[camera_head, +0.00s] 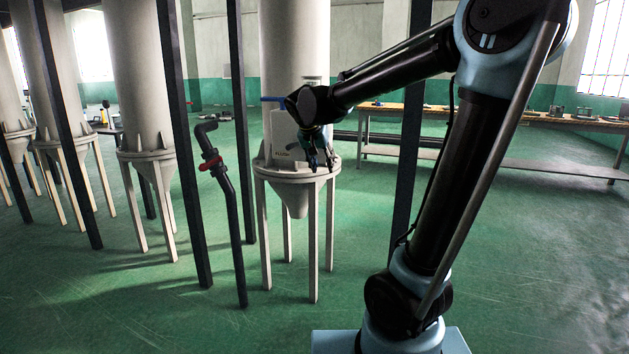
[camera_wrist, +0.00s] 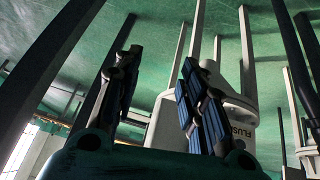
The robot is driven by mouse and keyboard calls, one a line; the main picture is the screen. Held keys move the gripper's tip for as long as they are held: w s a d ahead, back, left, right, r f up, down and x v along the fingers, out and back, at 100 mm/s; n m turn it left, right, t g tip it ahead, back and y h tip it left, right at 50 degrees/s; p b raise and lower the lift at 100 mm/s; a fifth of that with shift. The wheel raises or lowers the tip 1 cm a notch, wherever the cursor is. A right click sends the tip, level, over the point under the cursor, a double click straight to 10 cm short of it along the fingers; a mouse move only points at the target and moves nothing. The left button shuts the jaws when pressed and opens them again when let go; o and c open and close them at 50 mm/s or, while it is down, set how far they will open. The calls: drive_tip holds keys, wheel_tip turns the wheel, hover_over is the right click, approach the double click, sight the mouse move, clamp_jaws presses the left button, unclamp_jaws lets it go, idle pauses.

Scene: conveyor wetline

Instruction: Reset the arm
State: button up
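My arm reaches from the right and bends down at the wrist in the head view. My gripper (camera_head: 321,160) points downward in front of the grey hopper (camera_head: 296,204), close to its flange. In the wrist view my gripper (camera_wrist: 158,62) shows two dark fingers with blue pads, spread apart with nothing between them. In the wrist view the white body with "FLUS" lettering (camera_wrist: 241,122) lies beside the right finger, outside the gap. I cannot tell whether they touch.
A dark pipe with a red valve handle (camera_head: 210,163) stands left of the hopper. Dark posts (camera_head: 186,150) rise nearby. More hoppers (camera_head: 140,154) stand at left. A long table (camera_head: 490,117) with small items is behind at right. Green floor (camera_head: 345,260) is clear below.

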drive_tip(key=s+d+f+n+g+y, duration=0.1)
drive_tip(key=s+d+f+g, duration=0.1)
drive_tip(key=s+d+f, duration=0.7)
drive_tip(key=s+d+f+n+g+y, duration=0.1)
drive_tip(key=s+d+f, duration=0.2)
drive_tip(key=s+d, duration=0.65)
drive_tip(key=s+a+f+n+y, duration=0.1)
drive_tip(key=s+a+f, duration=0.1)
drive_tip(key=s+f, duration=0.5)
drive_tip(key=s, duration=0.3)
drive_tip(key=shift+s+f+g, duration=0.15)
drive_tip(key=shift+s+g, duration=0.15)
drive_tip(key=shift+s, duration=0.1)
drive_tip(key=shift+w+f, duration=0.2)
drive_tip(key=shift+w, duration=0.3)
